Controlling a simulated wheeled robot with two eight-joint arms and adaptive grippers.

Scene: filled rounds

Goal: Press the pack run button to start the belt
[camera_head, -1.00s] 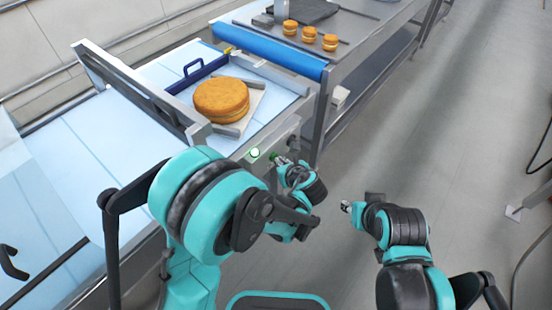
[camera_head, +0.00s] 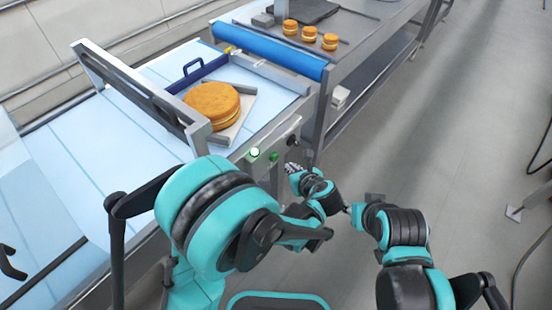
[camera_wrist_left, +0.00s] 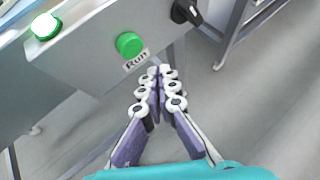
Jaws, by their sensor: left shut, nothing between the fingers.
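The green button labelled Run (camera_wrist_left: 131,45) is on the grey side panel of the belt. It also shows in the head view (camera_head: 273,156). My left gripper (camera_wrist_left: 160,72) is shut and empty, its fingertips just below and right of the button in the wrist view, apart from it. In the head view my left gripper (camera_head: 292,168) is right of the button. The pale blue belt (camera_head: 112,126) carries a large round cake (camera_head: 212,103) on a board.
A lit green-white lamp or button (camera_wrist_left: 46,26) is left of the Run button. A black knob (camera_wrist_left: 186,11) is to its right. A metal frame (camera_head: 135,92) spans the belt. A table with small filled rounds (camera_head: 309,34) stands behind.

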